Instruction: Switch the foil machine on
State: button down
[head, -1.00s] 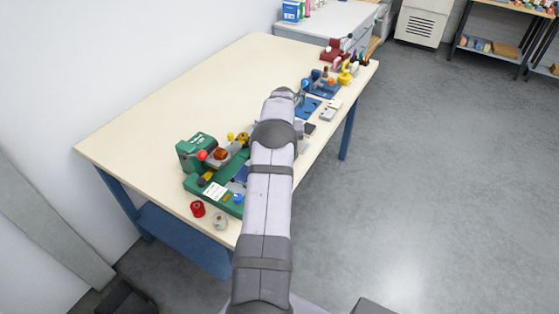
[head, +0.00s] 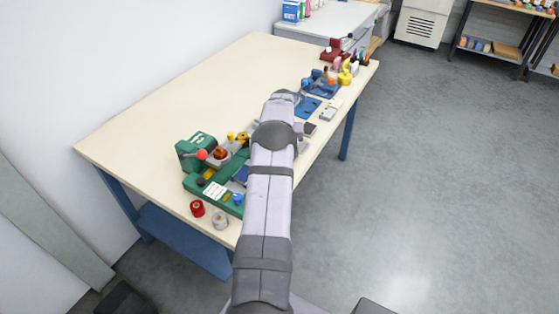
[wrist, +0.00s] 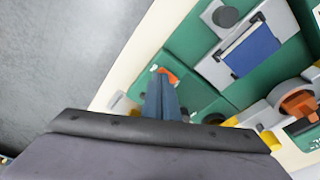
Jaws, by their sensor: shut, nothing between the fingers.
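The foil machine is green, with its body (head: 196,151) at the near left end of the workbench. Its green base also fills much of the wrist view (wrist: 186,42), with a blue pad on a grey plate (wrist: 252,52). My gripper (wrist: 161,97) is shut and empty, its narrow blue-grey fingers together at the machine's edge. A small red-orange part with a white spot (wrist: 168,73) shows right at the fingertips, partly hidden by them. I cannot tell whether they touch it, or its switch position. In the head view my arm hides the gripper and part of the machine.
A red spool (head: 197,208) and a grey-white spool (head: 220,221) stand by the machine's near end. A blue device (head: 322,87) and a dark red one (head: 333,50) stand farther along the workbench (head: 180,95). The back left of the bench is clear.

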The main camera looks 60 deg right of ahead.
dwell(0.3)
notch_tip(320, 180, up, 7)
jog(key=p, duration=0.4)
dwell(0.5)
jog(key=shift+f, duration=0.1)
